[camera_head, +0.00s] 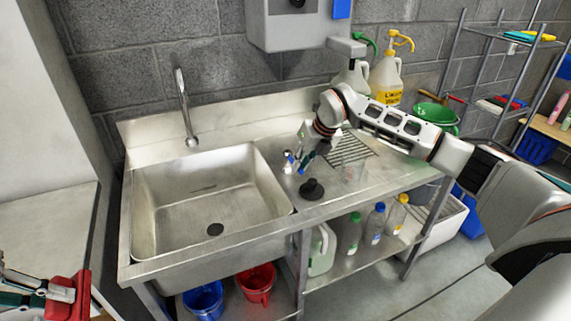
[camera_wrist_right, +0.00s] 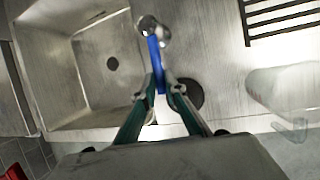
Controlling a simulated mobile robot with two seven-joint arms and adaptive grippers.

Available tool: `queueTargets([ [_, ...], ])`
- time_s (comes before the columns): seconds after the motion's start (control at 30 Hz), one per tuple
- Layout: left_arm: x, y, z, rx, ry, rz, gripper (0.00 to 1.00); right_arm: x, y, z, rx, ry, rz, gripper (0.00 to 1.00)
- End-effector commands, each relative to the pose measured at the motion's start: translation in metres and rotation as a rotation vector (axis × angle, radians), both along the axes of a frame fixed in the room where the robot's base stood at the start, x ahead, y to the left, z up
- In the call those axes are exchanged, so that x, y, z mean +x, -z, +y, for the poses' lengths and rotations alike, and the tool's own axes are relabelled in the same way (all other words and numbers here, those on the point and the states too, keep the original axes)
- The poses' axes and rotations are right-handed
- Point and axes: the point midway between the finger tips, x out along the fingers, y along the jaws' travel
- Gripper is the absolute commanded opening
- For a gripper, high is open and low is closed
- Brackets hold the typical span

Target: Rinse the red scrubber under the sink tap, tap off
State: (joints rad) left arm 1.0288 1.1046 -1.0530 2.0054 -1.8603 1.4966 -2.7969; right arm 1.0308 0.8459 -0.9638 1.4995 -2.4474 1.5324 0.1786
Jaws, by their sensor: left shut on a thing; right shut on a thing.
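The red scrubber (camera_head: 80,298) is at the lower left of the head view, outside the sink. My left gripper (camera_head: 62,293) is shut on it; part of both is cut off by the frame edge. The chrome sink tap (camera_head: 184,108) rises behind the steel sink basin (camera_head: 160,205), with no water visible from its spout. My right gripper (camera_head: 303,168) is over the counter right of the basin. In the right wrist view its fingers (camera_wrist_right: 160,90) are shut on a blue lever (camera_wrist_right: 153,62) with a rounded chrome end (camera_wrist_right: 152,32).
A black round object (camera_head: 311,189) stands on the counter beside the basin. A drain rack (camera_head: 350,147) and pump bottles (camera_head: 385,78) are further back right. Red (camera_head: 257,284) and blue (camera_head: 203,300) buckets sit beneath. The basin is empty.

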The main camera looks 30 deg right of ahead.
Motion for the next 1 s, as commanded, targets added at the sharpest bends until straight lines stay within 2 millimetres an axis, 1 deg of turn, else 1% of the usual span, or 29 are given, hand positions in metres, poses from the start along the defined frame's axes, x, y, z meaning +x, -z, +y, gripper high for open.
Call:
queueTargets([
  [0.03, 0.0, -0.001, 0.0, 0.0, -0.001, -0.001, 0.0, 0.003, -0.005, 0.0, 0.002, 0.0, -0.011, 0.0],
  [0.07, 0.0, -0.001, 0.0, 0.0, 0.0, 0.0, 0.0, 0.003, -0.005, 0.0, 0.002, 0.0, -0.011, 0.0],
  [0.1, 0.0, -0.001, 0.0, 0.0, -0.001, -0.001, 0.0, 0.003, -0.005, 0.0, 0.002, 0.0, -0.011, 0.14],
  [0.17, 0.0, -0.001, 0.0, 0.0, 0.0, 0.0, 0.0, 0.003, -0.005, 0.0, 0.002, 0.0, -0.011, 0.28],
  [0.47, 0.0, 0.0, 0.0, 0.0, 0.0, 0.0, 0.0, 0.001, -0.002, 0.0, 0.0, -0.001, -0.004, 0.28],
  [0.57, 0.0, 0.0, 0.0, 0.0, 0.0, 0.0, 0.0, 0.0, -0.005, -0.001, 0.0, -0.001, -0.004, 0.28],
  [0.67, 0.0, 0.0, 0.0, 0.0, -0.001, -0.001, 0.0, -0.004, -0.014, -0.002, 0.0, 0.0, -0.005, 0.28],
  [0.77, 0.0, 0.0, 0.0, 0.0, -0.001, -0.001, 0.0, -0.01, -0.029, -0.005, 0.0, 0.0, -0.007, 0.28],
  [1.0, 0.0, 0.0, 0.0, 0.0, -0.001, -0.001, 0.0, -0.029, -0.074, -0.013, 0.0, 0.0, -0.008, 0.28],
])
